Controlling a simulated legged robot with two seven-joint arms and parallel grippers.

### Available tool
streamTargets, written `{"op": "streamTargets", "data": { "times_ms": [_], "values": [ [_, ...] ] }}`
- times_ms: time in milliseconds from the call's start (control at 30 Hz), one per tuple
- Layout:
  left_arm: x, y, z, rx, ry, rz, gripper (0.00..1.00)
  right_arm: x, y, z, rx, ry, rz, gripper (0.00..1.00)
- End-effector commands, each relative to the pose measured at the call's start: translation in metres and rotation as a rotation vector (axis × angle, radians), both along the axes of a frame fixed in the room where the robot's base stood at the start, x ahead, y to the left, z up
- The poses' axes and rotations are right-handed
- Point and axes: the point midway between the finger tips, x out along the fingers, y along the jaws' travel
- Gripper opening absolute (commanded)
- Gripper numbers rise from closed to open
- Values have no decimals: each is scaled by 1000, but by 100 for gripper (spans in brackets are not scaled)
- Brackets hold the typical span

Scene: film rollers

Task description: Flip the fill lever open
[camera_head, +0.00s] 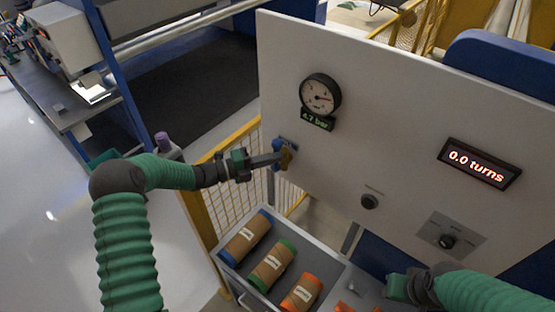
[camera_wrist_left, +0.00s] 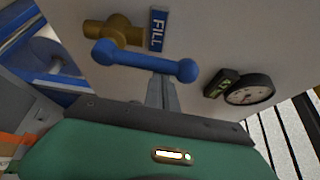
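The blue fill lever (camera_wrist_left: 145,61) is a bar with rounded ends, beside a brass valve body (camera_wrist_left: 118,33) and a blue FILL label (camera_wrist_left: 158,30) on the white panel. In the head view the lever (camera_head: 276,156) is partly hidden by my left gripper (camera_head: 270,159). In the left wrist view the fingers of my left gripper (camera_wrist_left: 161,88) are together, with their tips at the lever's underside, seemingly touching it. I see no lever between them. My right gripper (camera_head: 398,288) is low at the right, and its fingers are not clear.
A gauge (camera_head: 320,95) reading 4.7 bar and a display (camera_head: 479,163) showing 0.0 turns are on the panel (camera_head: 390,110). Two dark knobs (camera_head: 369,201) (camera_head: 447,241) sit lower. A grey tray (camera_head: 330,255) below holds several labelled rollers. A yellow railing (camera_head: 205,205) stands behind.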

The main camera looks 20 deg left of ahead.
Motion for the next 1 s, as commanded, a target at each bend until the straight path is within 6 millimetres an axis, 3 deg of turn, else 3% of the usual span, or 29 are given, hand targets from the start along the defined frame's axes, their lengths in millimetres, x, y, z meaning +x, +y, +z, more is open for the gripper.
{"op": "streamTargets", "data": {
  "times_ms": [800, 1000],
  "values": [
    [5, 9, 2, 6, -3, 4, 0, 0, 0, 2, 0, 0, 0, 36],
    [3, -1, 4, 4, -2, -1, 0, 0, 0, 9, 0, 0, 0, 36]
  ]
}}
